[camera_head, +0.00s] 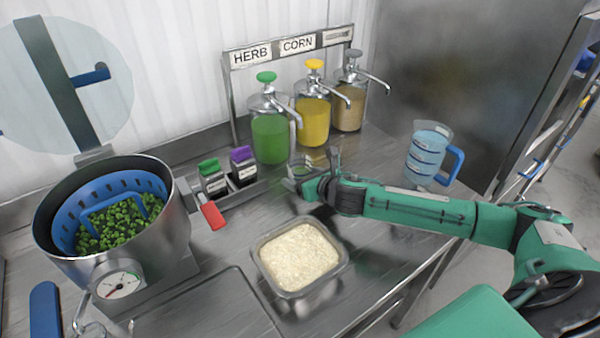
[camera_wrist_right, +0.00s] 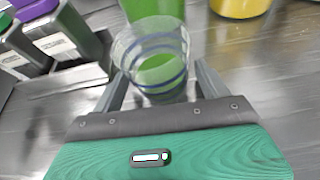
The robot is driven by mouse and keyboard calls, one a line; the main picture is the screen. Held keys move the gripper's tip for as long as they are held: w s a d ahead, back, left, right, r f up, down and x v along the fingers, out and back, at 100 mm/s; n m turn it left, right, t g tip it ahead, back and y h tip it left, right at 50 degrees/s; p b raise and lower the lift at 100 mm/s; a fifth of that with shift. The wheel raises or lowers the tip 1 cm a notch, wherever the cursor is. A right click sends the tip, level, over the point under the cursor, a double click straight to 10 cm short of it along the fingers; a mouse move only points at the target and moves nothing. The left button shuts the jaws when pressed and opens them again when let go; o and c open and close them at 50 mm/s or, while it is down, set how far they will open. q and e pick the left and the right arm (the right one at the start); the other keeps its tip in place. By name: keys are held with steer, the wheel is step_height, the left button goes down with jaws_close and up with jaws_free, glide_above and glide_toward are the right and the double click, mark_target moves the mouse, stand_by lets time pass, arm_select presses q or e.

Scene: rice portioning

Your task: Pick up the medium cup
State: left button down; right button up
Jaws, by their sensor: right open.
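A small clear cup stands in front of the dispensers, partly hidden by my right gripper (camera_head: 315,172). In the right wrist view the cup (camera_wrist_right: 158,75) is clear with blue rings and sits between my two open fingers. No size marking can be read on it. My right gripper also shows in that view (camera_wrist_right: 160,85), with a finger on each side of the cup. I cannot tell whether a finger touches it. My left gripper is not in view.
Green, yellow and brown pump dispensers (camera_head: 311,122) stand behind. A clear jug (camera_head: 428,150) with a blue handle is at right. A rice tub (camera_head: 259,262) is in front. Green- and purple-capped containers (camera_head: 213,182) and a steel pot (camera_head: 170,235) are at left.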

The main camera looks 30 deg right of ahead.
steer(key=c, duration=1)
steer(key=shift+c, duration=0.6)
steer(key=shift+r, duration=0.15)
